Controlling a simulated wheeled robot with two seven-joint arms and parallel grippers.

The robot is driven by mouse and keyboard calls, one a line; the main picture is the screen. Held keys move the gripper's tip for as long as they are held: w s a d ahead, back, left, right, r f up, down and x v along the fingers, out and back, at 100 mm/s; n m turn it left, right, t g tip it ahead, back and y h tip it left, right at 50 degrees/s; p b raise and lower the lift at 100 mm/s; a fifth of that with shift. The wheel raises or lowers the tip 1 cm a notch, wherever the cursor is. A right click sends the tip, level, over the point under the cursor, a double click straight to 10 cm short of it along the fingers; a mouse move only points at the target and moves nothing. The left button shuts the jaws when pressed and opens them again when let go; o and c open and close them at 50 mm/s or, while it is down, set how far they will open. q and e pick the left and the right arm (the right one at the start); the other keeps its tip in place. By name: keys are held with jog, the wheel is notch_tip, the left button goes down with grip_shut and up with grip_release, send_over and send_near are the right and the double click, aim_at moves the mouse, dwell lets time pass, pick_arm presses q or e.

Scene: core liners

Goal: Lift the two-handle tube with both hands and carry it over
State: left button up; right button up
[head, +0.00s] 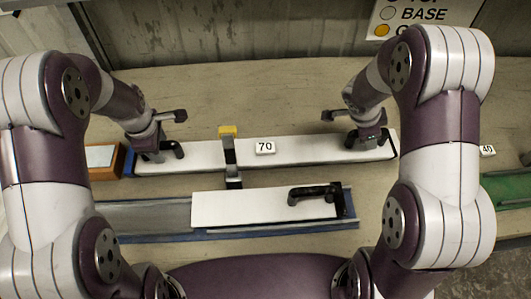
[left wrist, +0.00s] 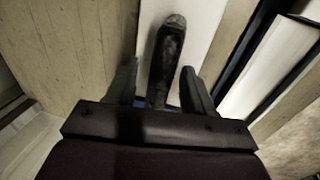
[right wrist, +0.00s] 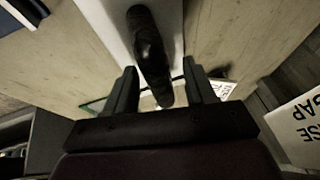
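In the left wrist view the left handle (left wrist: 166,60) lies between open fingers, with gaps on both sides. My right gripper (head: 365,137) is at its right end. In the right wrist view the right handle (right wrist: 149,50) lies between open fingers, also with gaps. The handles are partly hidden by the grippers in the head view.
A shorter white piece (head: 245,208) with a black handle (head: 315,192) lies in front in a grey-blue tray (head: 150,216). A yellow-topped post (head: 228,132) stands across the long tube beside a "70" tag (head: 265,148). A green tray (head: 508,190) is at right, an orange box (head: 105,160) at left.

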pick_arm(q)
grip_shut()
pick_arm(e)
grip_shut()
dwell(0.9)
pick_arm(q)
jog(key=shift+w+r, duration=0.2)
jog(key=shift+r, duration=0.05)
pick_arm(e)
jog(key=shift+w+r, duration=0.15)
jog(key=shift+r, duration=0.05)
